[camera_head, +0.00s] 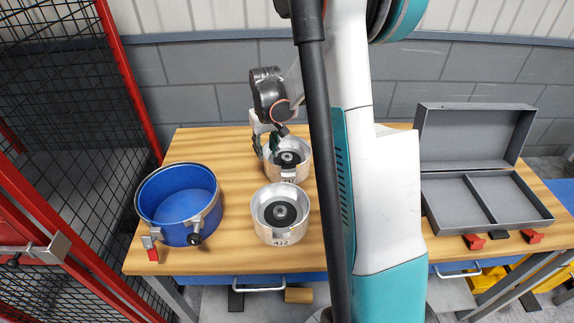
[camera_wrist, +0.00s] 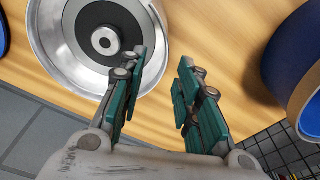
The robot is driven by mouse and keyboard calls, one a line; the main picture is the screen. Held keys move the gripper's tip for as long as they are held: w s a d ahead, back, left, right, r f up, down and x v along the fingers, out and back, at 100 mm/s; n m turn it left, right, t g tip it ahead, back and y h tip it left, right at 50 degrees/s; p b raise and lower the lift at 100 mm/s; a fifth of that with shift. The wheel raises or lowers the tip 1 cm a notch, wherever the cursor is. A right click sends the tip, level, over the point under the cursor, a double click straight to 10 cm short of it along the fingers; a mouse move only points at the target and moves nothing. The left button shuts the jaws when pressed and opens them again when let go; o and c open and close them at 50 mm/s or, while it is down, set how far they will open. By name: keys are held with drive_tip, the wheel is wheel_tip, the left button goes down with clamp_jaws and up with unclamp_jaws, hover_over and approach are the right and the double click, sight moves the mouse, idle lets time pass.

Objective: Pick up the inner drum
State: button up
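Two silver drums with black hubs stand on the wooden table. The back drum (camera_head: 302,166) is partly hidden by my gripper, and its front label is hard to read. I cannot tell which one the task calls the inner drum. My gripper (camera_head: 272,146) is at the left edge of the back drum. In the wrist view, my gripper (camera_wrist: 165,58) is open and empty, with one finger over the rim of a silver drum (camera_wrist: 52,52) and the other outside it. I cannot tell whether they touch.
A blue round container (camera_head: 178,192) with clamps stands at the table's left; a blue rim (camera_wrist: 275,75) shows in the wrist view. An open grey case (camera_head: 488,232) lies at the right. A mesh fence (camera_head: 60,110) with red posts borders the left.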

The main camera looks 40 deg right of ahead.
sight(265, 158)
drive_tip(key=f, duration=0.1)
drive_tip(key=f+b, duration=0.1)
drive_tip(key=f, duration=0.2)
drive_tip(key=shift+w+a+f, duration=0.15)
drive_tip(key=shift+w+f, duration=0.05)
drive_tip(key=shift+w, duration=0.05)
clamp_jaws()
drive_tip(key=shift+r, duration=0.1)
